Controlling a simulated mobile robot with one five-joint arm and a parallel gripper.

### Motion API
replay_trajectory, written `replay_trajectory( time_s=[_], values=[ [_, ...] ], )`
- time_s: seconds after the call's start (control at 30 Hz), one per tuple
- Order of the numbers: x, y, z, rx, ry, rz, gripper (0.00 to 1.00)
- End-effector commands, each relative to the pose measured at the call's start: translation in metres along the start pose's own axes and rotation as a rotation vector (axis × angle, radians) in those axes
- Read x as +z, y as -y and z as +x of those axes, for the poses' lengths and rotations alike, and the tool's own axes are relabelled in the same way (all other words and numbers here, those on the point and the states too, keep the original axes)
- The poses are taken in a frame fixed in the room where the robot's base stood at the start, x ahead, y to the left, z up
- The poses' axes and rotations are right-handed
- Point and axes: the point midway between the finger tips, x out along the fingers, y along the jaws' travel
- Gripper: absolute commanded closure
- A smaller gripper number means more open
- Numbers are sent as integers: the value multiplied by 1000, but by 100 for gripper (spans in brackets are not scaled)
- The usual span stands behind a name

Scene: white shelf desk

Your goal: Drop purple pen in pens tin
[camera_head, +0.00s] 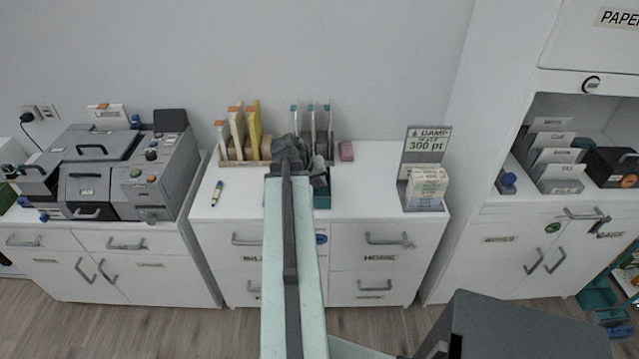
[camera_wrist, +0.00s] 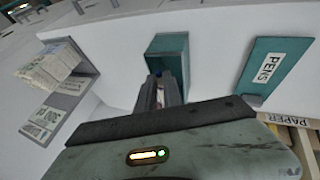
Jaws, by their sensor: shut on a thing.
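My gripper (camera_wrist: 163,92) is shut on a narrow thing, taken to be the purple pen; the fingers hide nearly all of it and no purple shows. In the wrist view the fingers overlap a small open teal box (camera_wrist: 180,46). I cannot tell whether the tips are inside or above it. A teal panel labelled PENS (camera_wrist: 264,72) stands to the right. In the head view my gripper (camera_head: 304,170) is above the white desk, and part of the teal box (camera_head: 322,201) shows beside my arm.
A blue-and-yellow pen (camera_head: 216,193) lies on the desk's left part. A wooden paper rack (camera_head: 232,162) and upright blue-tipped items (camera_head: 312,125) stand at the back. Desk space between box and stand is clear.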

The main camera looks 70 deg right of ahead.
Motion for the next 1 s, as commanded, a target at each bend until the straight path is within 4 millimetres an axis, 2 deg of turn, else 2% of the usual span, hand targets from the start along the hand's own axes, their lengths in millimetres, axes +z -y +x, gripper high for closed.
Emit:
replay_trajectory(
  time_s=[0.03,0.1,0.13,0.17,0.47,0.57,0.9,1.0],
  values=[
    [0,0,0,0,0,0,100],
    [0,0,0,0,0,0,76],
    [0,0,0,0,0,0,67],
    [0,0,0,0,0,0,64],
    [0,-1,-1,0,0,0,64],
    [0,-2,-9,0,0,0,64],
    [2,-7,-59,-1,-1,-4,64],
    [4,-18,-51,8,8,18,64]
  ],
)
